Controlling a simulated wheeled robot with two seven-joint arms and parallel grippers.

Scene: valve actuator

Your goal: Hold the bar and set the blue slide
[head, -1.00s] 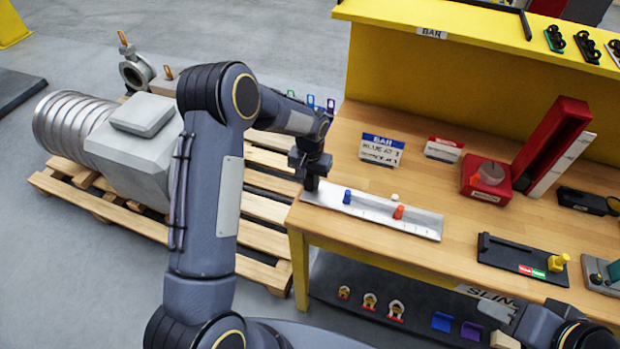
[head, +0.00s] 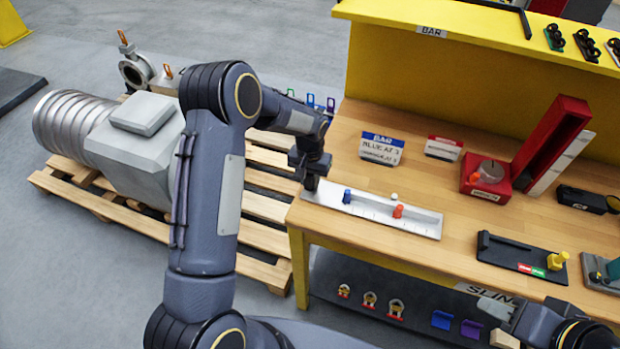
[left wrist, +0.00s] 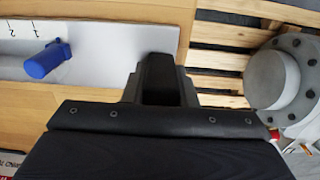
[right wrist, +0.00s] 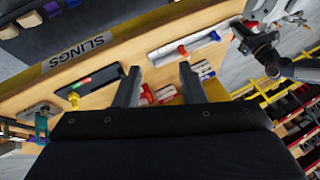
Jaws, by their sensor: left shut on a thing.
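The bar (head: 372,212) is a pale, numbered metal strip lying along the left front of the bench. The blue slide (head: 347,196) stands upright on it toward the left end, and an orange slide (head: 398,211) stands toward the right. My left gripper (head: 311,184) is shut on the bar's left end, its fingertips partly hidden. In the left wrist view the blue slide (left wrist: 44,60) is beside the gripper, apart from it, near the marks 1 and 2. My right gripper (right wrist: 160,85) is open and empty in the right wrist view, away from the bar (right wrist: 187,47).
A card headed BAR (head: 381,149) stands behind the bar. A red block (head: 486,179), a tall red channel (head: 551,143) and a black fixture with a yellow knob (head: 522,258) are to the right. A pallet (head: 265,207) with grey machinery lies left of the bench.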

